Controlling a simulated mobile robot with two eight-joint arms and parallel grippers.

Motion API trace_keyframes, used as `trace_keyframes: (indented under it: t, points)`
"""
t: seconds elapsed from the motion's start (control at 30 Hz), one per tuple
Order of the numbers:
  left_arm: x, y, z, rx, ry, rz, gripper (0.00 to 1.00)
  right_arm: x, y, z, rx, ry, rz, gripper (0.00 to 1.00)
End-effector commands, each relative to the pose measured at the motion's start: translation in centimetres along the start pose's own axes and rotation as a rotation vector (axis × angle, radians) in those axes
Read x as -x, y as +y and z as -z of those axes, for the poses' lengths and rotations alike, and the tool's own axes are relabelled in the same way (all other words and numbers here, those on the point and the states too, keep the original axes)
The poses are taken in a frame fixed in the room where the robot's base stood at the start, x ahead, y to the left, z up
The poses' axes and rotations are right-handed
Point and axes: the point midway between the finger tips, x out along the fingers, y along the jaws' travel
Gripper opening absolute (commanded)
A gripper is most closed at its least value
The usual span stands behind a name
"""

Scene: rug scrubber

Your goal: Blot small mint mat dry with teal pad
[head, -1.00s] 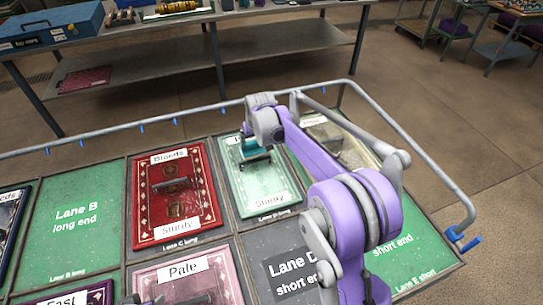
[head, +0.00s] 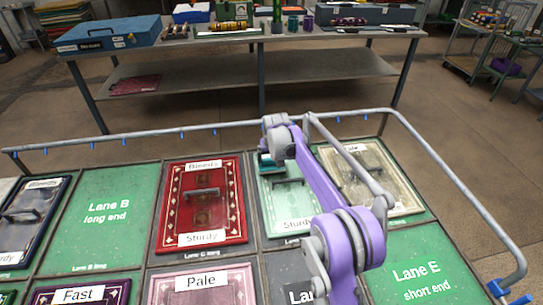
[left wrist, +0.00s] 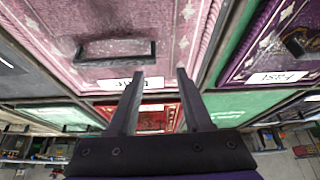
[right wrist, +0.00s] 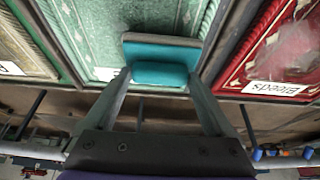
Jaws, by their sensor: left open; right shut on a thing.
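The small mint mat (head: 285,197) lies flat in its lane on the rack, with a "Sturdy" label at its near end. My right gripper (head: 272,155) is shut on the teal pad (head: 267,163) at the far end of this mat. In the right wrist view the pad (right wrist: 160,72) sits between the fingers over the mat's end border (right wrist: 120,25); whether it touches the mat I cannot tell. A white label there is partly hidden by the pad and a finger. My left gripper (left wrist: 157,75) is open and empty over the pink "Pale" mat (left wrist: 130,25).
A red "Bleeds" mat (head: 203,205) with a handle lies left of the mint mat, and a cream mat (head: 370,175) lies right. A grey rail (head: 225,127) runs along the rack's far edge. Lane B (head: 108,215) is bare green. A workbench (head: 240,45) stands beyond.

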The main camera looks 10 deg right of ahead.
Motion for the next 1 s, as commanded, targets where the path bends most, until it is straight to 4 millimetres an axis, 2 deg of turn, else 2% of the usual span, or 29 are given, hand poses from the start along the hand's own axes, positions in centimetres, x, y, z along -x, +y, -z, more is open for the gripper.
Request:
trace_keyframes:
  t: [1.0]
  points:
    - [-0.38, 0.0, -0.29, 0.0, -0.002, 0.0, 0.5, -0.83, 0.01, -0.33, 0.0, 0.0, 0.0, 0.18]
